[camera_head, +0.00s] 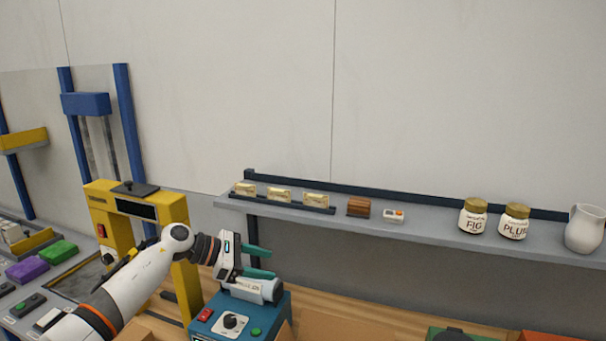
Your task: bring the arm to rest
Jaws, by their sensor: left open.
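My left arm comes in from the lower left. Its left gripper (262,262) has two teal fingers pointing right, parted and with nothing seen between them. The gripper is in front of the shelf's left part and appears above a teal box (240,321) with a dial and a red switch. A white cylindrical part with print on it (252,289) shows just below the fingers; I cannot tell whether they touch. My right gripper is not in view.
A grey shelf (400,224) holds small cards in a rack (283,200), a brown block (358,207), FIG (473,217) and PLUM (514,222) jars and a white pitcher (584,228). A yellow frame (179,207) stands close behind my arm. The wall above is clear.

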